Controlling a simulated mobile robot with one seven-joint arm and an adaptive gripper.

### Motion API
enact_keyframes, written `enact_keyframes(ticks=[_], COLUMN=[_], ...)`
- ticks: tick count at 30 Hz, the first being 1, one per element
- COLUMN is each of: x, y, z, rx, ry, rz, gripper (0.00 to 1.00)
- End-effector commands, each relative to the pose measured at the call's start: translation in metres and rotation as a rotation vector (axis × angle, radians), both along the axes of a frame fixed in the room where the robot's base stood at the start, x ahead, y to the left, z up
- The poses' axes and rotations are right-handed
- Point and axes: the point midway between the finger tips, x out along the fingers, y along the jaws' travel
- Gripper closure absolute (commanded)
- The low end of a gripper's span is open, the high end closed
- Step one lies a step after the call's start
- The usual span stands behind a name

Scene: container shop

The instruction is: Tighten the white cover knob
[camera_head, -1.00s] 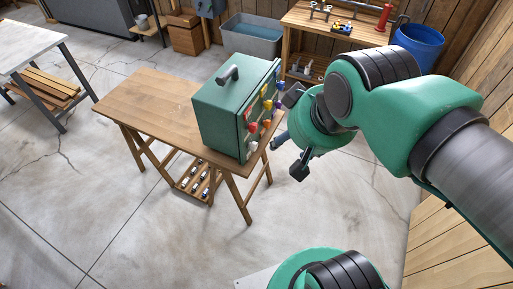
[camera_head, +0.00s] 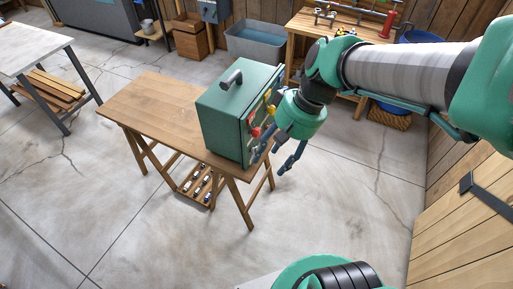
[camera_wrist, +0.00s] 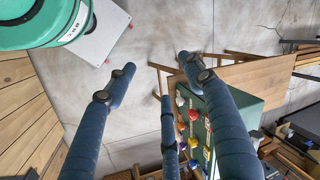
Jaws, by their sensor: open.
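The green box (camera_head: 225,115) with a dark top handle stands on the wooden table (camera_head: 150,100). Its knobbed front panel faces right and shows red and yellow knobs (camera_head: 257,132), partly hidden by my gripper. In the wrist view, a small whitish knob (camera_wrist: 180,101) shows on the panel among red, yellow and purple ones; I cannot tell for sure that it is the white cover knob. My gripper (camera_head: 272,161) is open and empty, just right of the panel, with its blue fingers pointing down. In the wrist view my gripper's fingers (camera_wrist: 158,75) are spread, apart from the knobs.
A slatted shelf (camera_head: 197,184) with several small items is under the table. A workbench (camera_head: 310,35), a grey water tub (camera_head: 252,40) and a blue barrel (camera_head: 420,37) stand behind. The concrete floor right of the table is clear.

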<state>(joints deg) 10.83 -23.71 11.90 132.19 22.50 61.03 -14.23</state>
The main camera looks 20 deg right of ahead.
Motion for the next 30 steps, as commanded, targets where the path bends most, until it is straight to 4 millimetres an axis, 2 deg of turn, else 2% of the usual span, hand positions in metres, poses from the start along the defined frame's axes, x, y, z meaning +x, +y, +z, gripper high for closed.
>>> enact_keyframes(ticks=[1, 15, 23, 30], x=[0.006, 0.062, 0.097, 0.129], y=[0.000, 0.004, -0.006, -0.025], z=[-0.010, -0.076, -0.116, -0.157], rx=[0.036, 0.407, 0.623, 0.820], ry=[0.033, 0.214, 0.255, 0.252], rz=[-0.011, -0.127, -0.222, -0.330], gripper=[0.47, 0.47, 0.47, 0.47])
